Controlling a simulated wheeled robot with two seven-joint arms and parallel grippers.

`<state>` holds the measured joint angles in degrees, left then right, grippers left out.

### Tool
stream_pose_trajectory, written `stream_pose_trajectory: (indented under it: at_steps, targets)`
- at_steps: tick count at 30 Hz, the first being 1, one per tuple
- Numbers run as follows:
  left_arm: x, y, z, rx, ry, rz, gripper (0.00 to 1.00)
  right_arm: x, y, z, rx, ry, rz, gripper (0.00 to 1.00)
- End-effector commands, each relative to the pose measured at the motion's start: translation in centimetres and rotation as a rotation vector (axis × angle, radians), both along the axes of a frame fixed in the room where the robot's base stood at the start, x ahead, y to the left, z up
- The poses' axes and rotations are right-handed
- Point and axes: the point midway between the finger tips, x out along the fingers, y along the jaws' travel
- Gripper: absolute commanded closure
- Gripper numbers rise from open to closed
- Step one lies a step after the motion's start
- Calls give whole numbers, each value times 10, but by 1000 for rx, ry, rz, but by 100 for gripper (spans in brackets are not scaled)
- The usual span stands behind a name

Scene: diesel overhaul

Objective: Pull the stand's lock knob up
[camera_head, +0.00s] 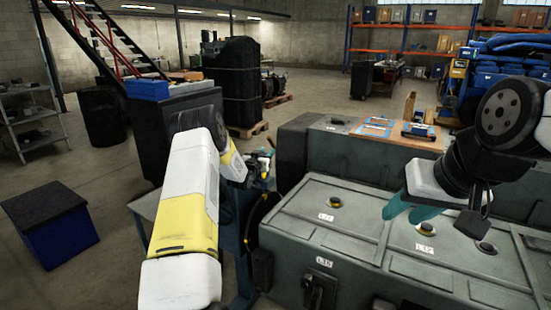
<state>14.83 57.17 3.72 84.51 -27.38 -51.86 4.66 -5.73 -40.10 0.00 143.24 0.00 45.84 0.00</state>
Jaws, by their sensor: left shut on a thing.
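The blue stand (241,262) is upright left of the grey engine covers, partly hidden behind my white and yellow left arm. My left gripper (264,158) is small and far from the camera, at the top of the stand. It is shut on what appears to be the lock knob; its fingers and my arm hide most of it, and I cannot tell how high it sits. My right gripper (401,218) hangs above the grey covers at the right.
The grey covers (330,240) with labels and yellow-ringed caps fill the right foreground. A dark-lidded blue box (52,225) stands on the floor at left.

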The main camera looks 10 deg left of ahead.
Motion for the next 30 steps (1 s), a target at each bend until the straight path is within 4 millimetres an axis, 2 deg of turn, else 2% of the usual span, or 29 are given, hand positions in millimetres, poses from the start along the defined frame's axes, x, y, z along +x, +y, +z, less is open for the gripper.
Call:
stream_pose_trajectory:
  at_steps: [4, 5, 8, 20, 30]
  targets:
    - [1, 0, 6, -1, -12, 0, 100, 0, 0, 0, 0, 0, 0, 64]
    - [1, 0, 6, -1, -13, 0, 64, 0, 0, 0, 0, 0, 0, 64]
    - [1, 0, 6, -1, -13, 0, 44, 0, 0, 0, 0, 0, 0, 64]
    - [-4, 1, 4, -1, -8, 1, 44, 0, 0, 0, 0, 0, 0, 64]
    - [-57, 10, 4, -1, -7, 1, 44, 0, 0, 0, 0, 0, 0, 64]
